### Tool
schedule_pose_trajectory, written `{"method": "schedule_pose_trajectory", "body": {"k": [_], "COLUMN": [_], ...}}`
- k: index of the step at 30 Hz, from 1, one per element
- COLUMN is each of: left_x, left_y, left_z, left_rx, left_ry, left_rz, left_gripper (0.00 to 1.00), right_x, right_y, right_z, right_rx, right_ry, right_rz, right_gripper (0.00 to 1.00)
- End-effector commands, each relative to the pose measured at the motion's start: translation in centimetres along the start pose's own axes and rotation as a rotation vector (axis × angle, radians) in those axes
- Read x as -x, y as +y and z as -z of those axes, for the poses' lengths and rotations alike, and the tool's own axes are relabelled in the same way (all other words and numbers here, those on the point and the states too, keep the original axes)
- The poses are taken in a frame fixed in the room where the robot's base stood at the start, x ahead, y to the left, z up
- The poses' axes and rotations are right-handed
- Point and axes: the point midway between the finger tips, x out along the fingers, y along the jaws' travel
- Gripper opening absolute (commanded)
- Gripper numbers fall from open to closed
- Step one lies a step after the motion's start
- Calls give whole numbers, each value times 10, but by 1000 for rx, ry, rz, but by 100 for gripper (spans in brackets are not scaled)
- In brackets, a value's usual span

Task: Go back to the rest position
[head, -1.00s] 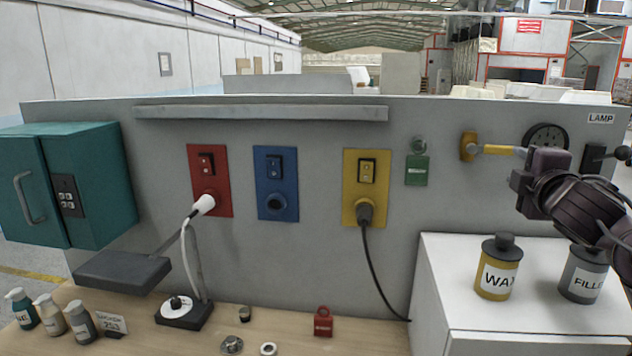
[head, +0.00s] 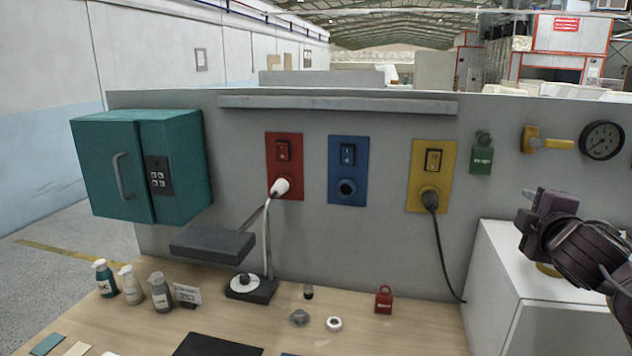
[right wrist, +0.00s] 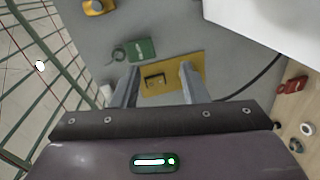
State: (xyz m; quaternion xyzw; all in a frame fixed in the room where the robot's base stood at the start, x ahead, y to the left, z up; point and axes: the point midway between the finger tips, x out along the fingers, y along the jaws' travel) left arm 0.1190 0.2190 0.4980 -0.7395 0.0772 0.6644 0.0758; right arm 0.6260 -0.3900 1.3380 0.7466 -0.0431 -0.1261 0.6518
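My right gripper (head: 530,218) is in the head view at the right, raised in front of the white cabinet and below the yellow lever valve (head: 548,142). In the right wrist view my right gripper (right wrist: 158,82) has its two fingers spread, with nothing between them except the yellow switch plate (right wrist: 172,78) on the wall beyond. My right arm covers part of the cabinet top. My left gripper is in neither view.
A white cabinet (head: 492,265) stands under my right arm. A teal wall box (head: 135,165), red (head: 284,150), blue (head: 347,150) and yellow (head: 416,175) switch plates line the panel. A lamp (head: 212,243), bottles (head: 160,292) and a red padlock (head: 383,300) are on the bench.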

Motion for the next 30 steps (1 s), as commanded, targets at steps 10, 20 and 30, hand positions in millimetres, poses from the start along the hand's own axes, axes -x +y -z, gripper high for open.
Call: {"method": "schedule_pose_trajectory", "body": {"k": [10,20,30], "left_x": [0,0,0], "left_y": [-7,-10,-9], "left_z": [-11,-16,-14], "left_rx": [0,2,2], "left_ry": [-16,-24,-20], "left_rz": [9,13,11], "left_gripper": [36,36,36], "right_x": [28,149,250], "right_y": [-152,-331,-398], "right_z": [34,61,68], "right_rx": [-235,-654,-906], "right_ry": [-50,-296,-551], "right_rz": [262,682,928], "right_gripper": [40,40,40]}}
